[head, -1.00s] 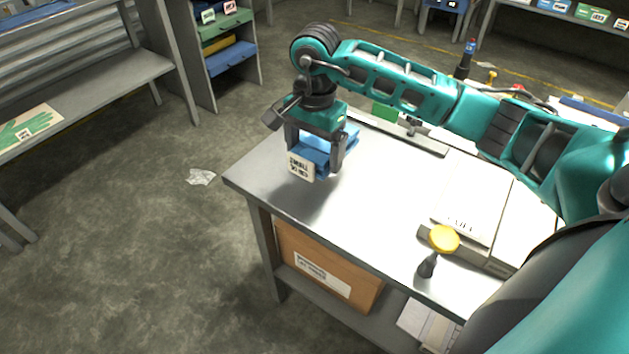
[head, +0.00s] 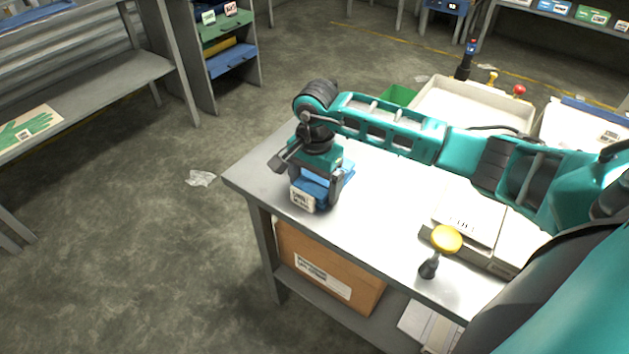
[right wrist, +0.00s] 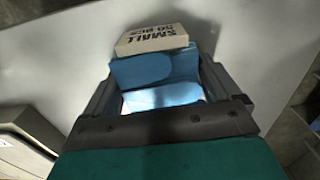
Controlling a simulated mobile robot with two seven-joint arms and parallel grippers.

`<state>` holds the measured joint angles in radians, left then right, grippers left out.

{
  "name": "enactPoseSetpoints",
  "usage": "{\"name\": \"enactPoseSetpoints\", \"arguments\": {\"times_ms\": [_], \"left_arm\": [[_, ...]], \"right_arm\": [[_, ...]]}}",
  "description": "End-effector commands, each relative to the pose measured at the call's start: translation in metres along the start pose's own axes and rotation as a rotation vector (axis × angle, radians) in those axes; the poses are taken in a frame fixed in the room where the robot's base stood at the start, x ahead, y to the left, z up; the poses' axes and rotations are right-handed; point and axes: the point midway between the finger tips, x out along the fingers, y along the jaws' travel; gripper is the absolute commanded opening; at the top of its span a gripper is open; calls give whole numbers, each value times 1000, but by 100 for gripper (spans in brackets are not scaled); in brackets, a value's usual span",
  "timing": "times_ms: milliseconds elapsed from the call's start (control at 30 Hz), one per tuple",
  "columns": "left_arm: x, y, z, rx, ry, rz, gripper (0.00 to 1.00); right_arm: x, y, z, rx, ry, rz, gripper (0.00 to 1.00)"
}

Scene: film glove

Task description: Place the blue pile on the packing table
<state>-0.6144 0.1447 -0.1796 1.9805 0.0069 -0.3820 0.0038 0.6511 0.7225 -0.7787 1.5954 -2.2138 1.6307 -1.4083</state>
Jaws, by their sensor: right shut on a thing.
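The blue pile (head: 312,188) is a small folded blue stack with a white label band reading "SMALL". It is at the left end of the grey packing table (head: 385,240). My right gripper (head: 316,197) is shut on it from above, one finger on each side. In the right wrist view the pile (right wrist: 155,70) sits between the two fingers with its label facing away from my palm. The pile is at or just above the tabletop; I cannot tell if it touches. My left gripper does not show.
A stamp-like tool with a yellow top (head: 446,239) and a grey tray with papers (head: 470,217) are on the table's right part. A pale bin (head: 470,103) is behind my arm. A cardboard box (head: 325,270) is on the shelf below. The table's front middle is clear.

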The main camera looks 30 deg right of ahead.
Motion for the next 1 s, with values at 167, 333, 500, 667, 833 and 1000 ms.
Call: {"name": "enactPoseSetpoints", "arguments": {"times_ms": [167,333,500,667,833,1000], "left_arm": [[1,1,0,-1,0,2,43],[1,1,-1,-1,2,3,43],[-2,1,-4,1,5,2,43],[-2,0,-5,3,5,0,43],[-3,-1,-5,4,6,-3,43],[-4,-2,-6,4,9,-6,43]], "right_arm": [[2,0,0,0,0,0,100],[1,0,0,0,0,0,100],[-8,0,0,0,1,-2,100],[-38,-1,-2,0,4,-5,100],[-76,-1,-1,0,4,-4,100],[-105,-1,-1,0,2,-2,100]]}}
